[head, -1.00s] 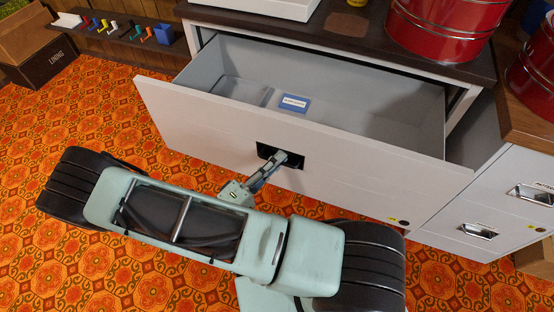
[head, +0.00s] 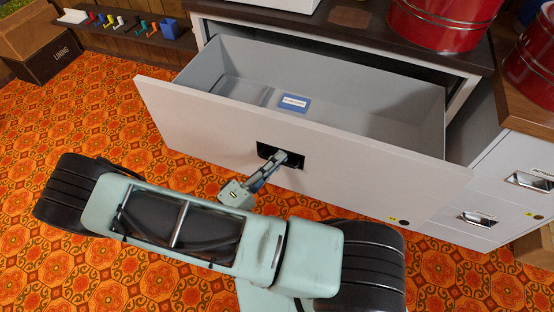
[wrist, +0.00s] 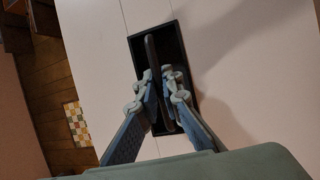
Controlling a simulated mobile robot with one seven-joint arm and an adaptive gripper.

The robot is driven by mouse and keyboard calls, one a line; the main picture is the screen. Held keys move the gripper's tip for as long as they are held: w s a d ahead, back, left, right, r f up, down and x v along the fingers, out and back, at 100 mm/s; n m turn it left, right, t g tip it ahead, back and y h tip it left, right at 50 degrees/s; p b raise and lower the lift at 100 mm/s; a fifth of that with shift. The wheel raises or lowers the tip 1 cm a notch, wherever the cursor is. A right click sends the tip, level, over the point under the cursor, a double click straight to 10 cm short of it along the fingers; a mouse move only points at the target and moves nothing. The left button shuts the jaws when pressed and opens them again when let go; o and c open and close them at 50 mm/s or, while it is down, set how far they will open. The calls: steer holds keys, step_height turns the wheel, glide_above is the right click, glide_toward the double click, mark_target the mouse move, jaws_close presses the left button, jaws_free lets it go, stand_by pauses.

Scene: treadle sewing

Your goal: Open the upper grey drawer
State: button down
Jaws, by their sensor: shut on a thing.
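The upper grey drawer (head: 330,144) is pulled well out of its cabinet in the head view. Inside it lies a blue packet with a white label (head: 294,103) on the drawer floor. My gripper (head: 283,157) is at the black recessed handle in the middle of the drawer front. In the wrist view, my gripper (wrist: 162,88) has its two fingers on either side of the dark handle bar (wrist: 151,55) inside the black recess, shut on it. The fingertips partly hide the bar.
A dark cabinet top (head: 425,48) carries red tins (head: 445,20). A second cabinet with metal handles (head: 477,219) stands at the right. A shelf with coloured pegs (head: 125,33) and a box marked LINING (head: 55,55) are at the upper left. Patterned carpet is clear at left.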

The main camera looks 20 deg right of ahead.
steer(key=c, duration=2.4)
jaws_free()
